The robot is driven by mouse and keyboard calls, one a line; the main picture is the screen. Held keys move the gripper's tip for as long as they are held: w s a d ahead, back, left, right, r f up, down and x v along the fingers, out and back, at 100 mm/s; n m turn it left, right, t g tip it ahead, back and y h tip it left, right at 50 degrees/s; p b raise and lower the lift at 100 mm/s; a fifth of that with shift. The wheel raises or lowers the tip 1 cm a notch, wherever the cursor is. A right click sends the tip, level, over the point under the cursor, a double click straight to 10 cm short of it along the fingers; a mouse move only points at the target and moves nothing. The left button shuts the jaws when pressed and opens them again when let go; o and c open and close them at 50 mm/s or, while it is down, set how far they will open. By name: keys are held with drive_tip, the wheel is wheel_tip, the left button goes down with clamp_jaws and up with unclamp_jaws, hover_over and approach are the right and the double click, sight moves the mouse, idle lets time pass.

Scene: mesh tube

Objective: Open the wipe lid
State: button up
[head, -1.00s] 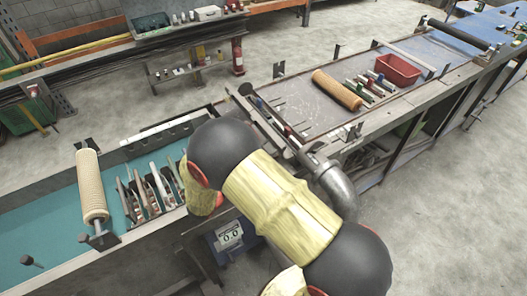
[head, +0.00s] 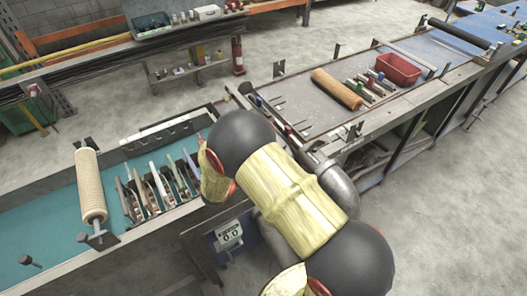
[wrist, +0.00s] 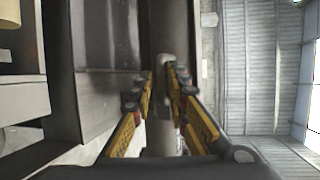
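My gripper (wrist: 161,82) shows in the wrist view as two yellow-and-black fingers. Their tips stand a small gap apart. A pale, rounded thing (wrist: 163,63) shows at the gap, just beyond the tips. I cannot tell whether it is the wipe lid or whether the fingers touch it. In the head view my dark and yellow arm hides my gripper and whatever is in front of it. I cannot make out a wipe lid for certain in either view.
A teal-topped bench (head: 50,225) holds a ribbed tan roller (head: 90,185) and several upright tools (head: 150,190). A grey bench (head: 300,100) beyond my arm carries a brown roll (head: 337,89) and a red bin (head: 399,70). Concrete floor (head: 455,190) is clear at right.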

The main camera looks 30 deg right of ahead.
drive_tip(key=shift+f, duration=0.1)
clamp_jaws()
idle(0.4)
drive_tip(key=shift+d+r+y+p, duration=0.3)
drive_tip(key=shift+r+p, duration=0.4)
drive_tip(key=shift+p, duration=0.65)
drive_tip(key=shift+d+r+y+p, duration=0.25)
drive_tip(key=shift+r+p, duration=0.4)
drive_tip(key=shift+p, duration=0.65)
drive_tip(key=shift+m, duration=0.3)
drive_tip(key=shift+o, duration=1.6)
unclamp_jaws()
drive_tip(key=shift+o, duration=0.3)
